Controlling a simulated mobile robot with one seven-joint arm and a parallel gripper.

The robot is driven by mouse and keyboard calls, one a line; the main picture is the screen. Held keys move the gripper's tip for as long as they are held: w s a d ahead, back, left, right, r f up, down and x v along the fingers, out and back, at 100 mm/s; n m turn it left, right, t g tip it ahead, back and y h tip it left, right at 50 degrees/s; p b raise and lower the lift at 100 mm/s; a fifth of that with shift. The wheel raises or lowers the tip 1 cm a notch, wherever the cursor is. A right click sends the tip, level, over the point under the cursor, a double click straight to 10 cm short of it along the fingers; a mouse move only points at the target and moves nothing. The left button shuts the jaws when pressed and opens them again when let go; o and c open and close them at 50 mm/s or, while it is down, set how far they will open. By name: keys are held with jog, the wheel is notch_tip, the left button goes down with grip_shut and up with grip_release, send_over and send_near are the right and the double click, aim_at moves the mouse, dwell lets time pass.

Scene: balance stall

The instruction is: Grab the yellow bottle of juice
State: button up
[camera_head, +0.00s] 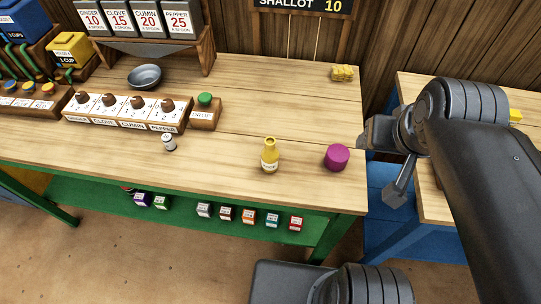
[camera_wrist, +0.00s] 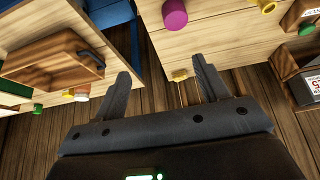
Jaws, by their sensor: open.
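The yellow bottle of juice (camera_head: 270,156) stands upright near the front edge of the wooden counter, with a pale label on its front. A yellow round thing at the top edge of the wrist view (camera_wrist: 267,6) looks like this bottle seen from above, partly cut off. My gripper (camera_head: 378,168) is open and empty, to the right of the bottle and beyond the counter's right end. In the wrist view its two fingers (camera_wrist: 165,82) stand wide apart with nothing between them in their grip.
A magenta round object (camera_head: 337,157) stands just right of the bottle, on my gripper's side. A small shaker (camera_head: 169,142) and a spice rack (camera_head: 125,113) are to the left. The counter behind the bottle is clear.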

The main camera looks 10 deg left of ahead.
jog(key=n+g, duration=0.3)
jog(key=g, duration=0.3)
send_near(270, 149)
jog(key=shift+w+f, duration=0.5)
jog(key=shift+f, duration=0.5)
notch_tip(270, 149, down, 10)
jog(key=shift+a+f, duration=0.1)
grip_shut()
